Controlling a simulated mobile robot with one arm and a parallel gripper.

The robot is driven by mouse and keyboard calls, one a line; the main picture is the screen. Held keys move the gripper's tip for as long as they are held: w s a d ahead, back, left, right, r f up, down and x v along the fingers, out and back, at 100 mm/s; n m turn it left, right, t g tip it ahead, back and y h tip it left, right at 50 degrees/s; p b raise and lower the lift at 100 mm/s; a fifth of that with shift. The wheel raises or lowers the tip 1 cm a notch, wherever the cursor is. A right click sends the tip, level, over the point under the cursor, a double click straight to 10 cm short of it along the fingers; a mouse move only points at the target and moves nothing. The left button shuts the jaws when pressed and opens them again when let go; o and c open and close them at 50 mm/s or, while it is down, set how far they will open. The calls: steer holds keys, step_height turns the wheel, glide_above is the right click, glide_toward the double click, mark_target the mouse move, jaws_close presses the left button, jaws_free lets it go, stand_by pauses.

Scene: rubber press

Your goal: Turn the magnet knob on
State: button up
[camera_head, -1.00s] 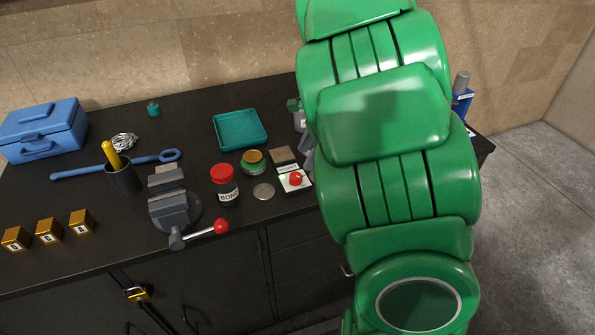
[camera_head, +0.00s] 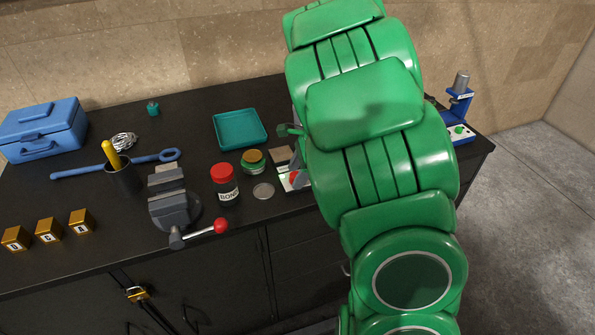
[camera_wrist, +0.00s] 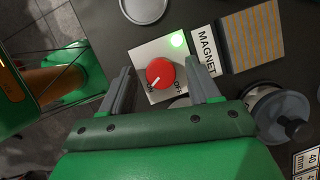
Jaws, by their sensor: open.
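The magnet knob (camera_wrist: 160,73) is round and red, on a square white panel (camera_wrist: 147,51) beside a "MAGNET" label (camera_wrist: 206,52). A green light (camera_wrist: 177,40) glows on the panel. My gripper (camera_wrist: 160,63) is open, with one grey finger on each side of the knob. No contact with the knob is visible. In the head view my arm hides part of the panel (camera_head: 284,185).
A striped block (camera_wrist: 252,36) and a round grey part (camera_wrist: 281,112) lie close to the panel. A round metal lid (camera_head: 263,191), a red-capped bottle (camera_head: 225,184) and a vise (camera_head: 173,204) stand to the left. A blue stand (camera_head: 461,107) is at the right end of the table.

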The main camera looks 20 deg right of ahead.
steer(key=shift+c, duration=0.3)
steer(key=c, duration=1)
steer(key=shift+o, duration=0.2)
steer(key=shift+w+r+n, duration=0.1)
steer(key=shift+n, duration=0.6)
steer(key=o, duration=1)
steer(key=shift+v, duration=3.9)
steer(key=shift+o, duration=0.2)
steer(key=shift+w, duration=0.1)
